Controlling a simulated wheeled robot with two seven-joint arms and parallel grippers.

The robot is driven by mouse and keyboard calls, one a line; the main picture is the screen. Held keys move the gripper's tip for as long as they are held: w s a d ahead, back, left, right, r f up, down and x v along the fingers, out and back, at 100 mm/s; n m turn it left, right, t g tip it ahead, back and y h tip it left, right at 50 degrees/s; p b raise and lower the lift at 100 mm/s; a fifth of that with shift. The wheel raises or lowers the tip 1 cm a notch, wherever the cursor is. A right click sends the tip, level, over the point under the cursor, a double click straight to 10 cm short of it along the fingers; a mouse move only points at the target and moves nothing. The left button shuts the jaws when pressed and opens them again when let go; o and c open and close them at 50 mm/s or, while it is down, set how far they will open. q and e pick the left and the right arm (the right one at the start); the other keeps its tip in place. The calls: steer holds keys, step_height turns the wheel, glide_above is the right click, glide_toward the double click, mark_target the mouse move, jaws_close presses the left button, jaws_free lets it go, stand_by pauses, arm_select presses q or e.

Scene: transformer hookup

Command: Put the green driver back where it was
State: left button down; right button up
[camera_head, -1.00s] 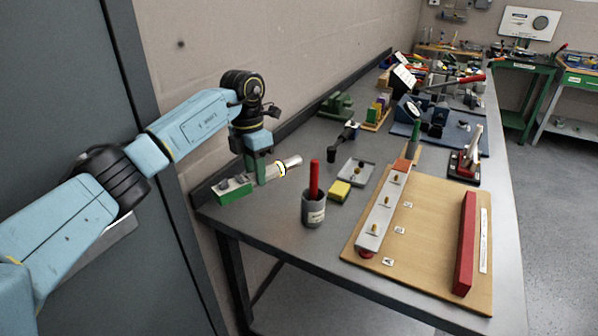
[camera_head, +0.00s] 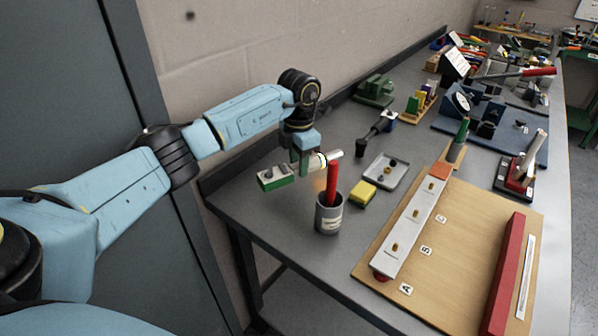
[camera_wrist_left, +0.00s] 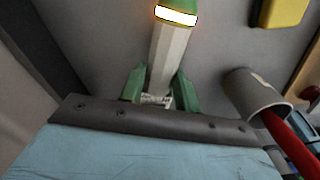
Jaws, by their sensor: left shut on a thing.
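My left gripper (camera_head: 308,162) is shut on a pale faceted rod, held level above the table at the back left of the grey cup (camera_head: 329,216). In the left wrist view the pale rod (camera_wrist_left: 168,55) lies between the green fingers, with a bright white band and green beyond it. I cannot tell whether this rod is the green driver. A green, tapered upright piece (camera_head: 459,137) stands in a wooden block behind the white rail. A red handle (camera_head: 332,184) stands in the cup. My right gripper is not in view.
A yellow block (camera_head: 363,193) and a grey tray (camera_head: 386,170) lie right of the cup. A wooden board with a white rail (camera_head: 414,224) and a red bar (camera_head: 504,275) fills the right front.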

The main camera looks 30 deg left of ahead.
arm_select(q)
step_height(320, 180, down, 3)
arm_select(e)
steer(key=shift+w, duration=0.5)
arm_select(q)
steer(key=c, duration=1)
jaws_free()
steer(key=shift+f, duration=0.1)
steer(key=shift+c, duration=0.2)
step_height(320, 180, up, 12)
steer(key=shift+r, duration=0.1)
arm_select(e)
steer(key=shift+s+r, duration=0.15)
arm_select(q)
steer(key=shift+r, duration=0.1)
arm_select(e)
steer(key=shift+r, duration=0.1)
